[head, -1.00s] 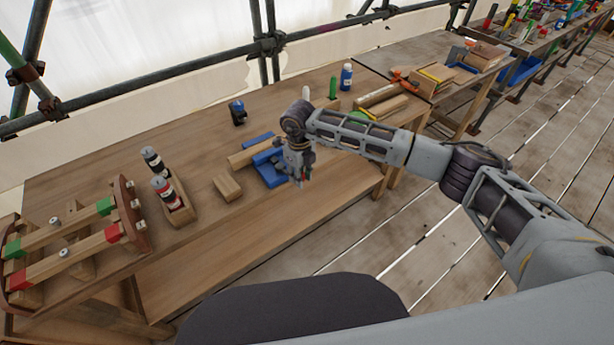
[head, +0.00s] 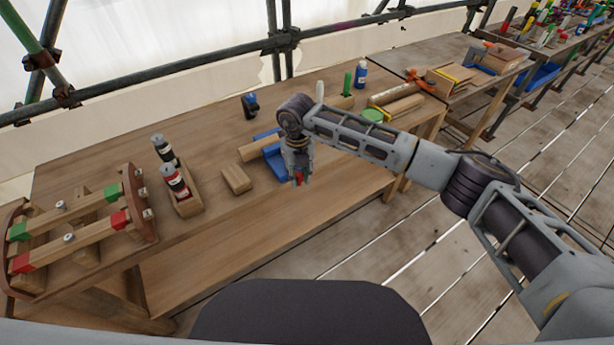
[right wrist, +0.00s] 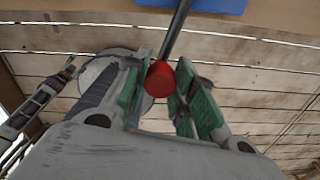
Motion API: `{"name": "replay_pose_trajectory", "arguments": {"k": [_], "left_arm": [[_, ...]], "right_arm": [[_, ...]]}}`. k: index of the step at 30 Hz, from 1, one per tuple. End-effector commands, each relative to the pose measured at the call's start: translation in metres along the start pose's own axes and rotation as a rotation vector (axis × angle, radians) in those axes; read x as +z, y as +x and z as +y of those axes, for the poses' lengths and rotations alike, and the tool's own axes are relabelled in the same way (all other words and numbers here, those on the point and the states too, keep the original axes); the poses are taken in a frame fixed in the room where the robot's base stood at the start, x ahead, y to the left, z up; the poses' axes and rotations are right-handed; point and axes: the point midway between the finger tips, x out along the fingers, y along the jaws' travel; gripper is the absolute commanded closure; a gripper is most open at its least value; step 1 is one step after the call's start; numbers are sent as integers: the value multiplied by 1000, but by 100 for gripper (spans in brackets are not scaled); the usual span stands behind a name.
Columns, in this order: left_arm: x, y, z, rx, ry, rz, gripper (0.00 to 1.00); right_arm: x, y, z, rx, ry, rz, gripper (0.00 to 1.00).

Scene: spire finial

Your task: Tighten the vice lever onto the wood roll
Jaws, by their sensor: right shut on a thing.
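The blue vice (head: 277,166) sits at the front edge of the workbench. The wood roll (head: 257,148) lies in it and sticks out to the left. My right gripper (head: 299,179) points down at the front of the vice and hides part of it. In the right wrist view, the green-padded fingers (right wrist: 160,95) are closed around the red knob (right wrist: 160,79) of the vice lever. The grey lever rod (right wrist: 176,30) runs from the knob up toward a blue part of the vice (right wrist: 205,5). My left gripper is not in view.
A wood block (head: 237,180) lies left of the vice, beside a holder with two bottles (head: 175,182). A clamped wooden frame (head: 80,233) stands at the left end.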

Motion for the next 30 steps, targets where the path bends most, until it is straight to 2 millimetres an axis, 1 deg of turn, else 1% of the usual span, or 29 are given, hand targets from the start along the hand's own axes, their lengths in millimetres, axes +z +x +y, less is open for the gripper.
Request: {"name": "replay_pose_trajectory", "arguments": {"k": [1, 4, 15, 16, 20, 21, 27, 30], "left_arm": [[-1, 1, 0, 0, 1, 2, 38], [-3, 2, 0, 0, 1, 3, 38], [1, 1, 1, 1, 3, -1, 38], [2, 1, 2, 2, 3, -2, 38], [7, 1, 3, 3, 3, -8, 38], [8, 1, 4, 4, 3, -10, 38], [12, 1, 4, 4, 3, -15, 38], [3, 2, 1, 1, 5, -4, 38]], "right_arm": [[1, -1, 4, 3, 0, -4, 100], [2, -2, 6, 3, 4, -4, 100], [2, -2, 7, 4, 4, -5, 100], [2, -2, 7, 4, 4, -5, 70], [2, -2, 6, 3, 5, -4, 53], [2, -2, 6, 3, 5, -4, 51], [2, -1, 5, 2, 6, -2, 51], [2, -1, 5, 2, 6, -2, 51]]}}
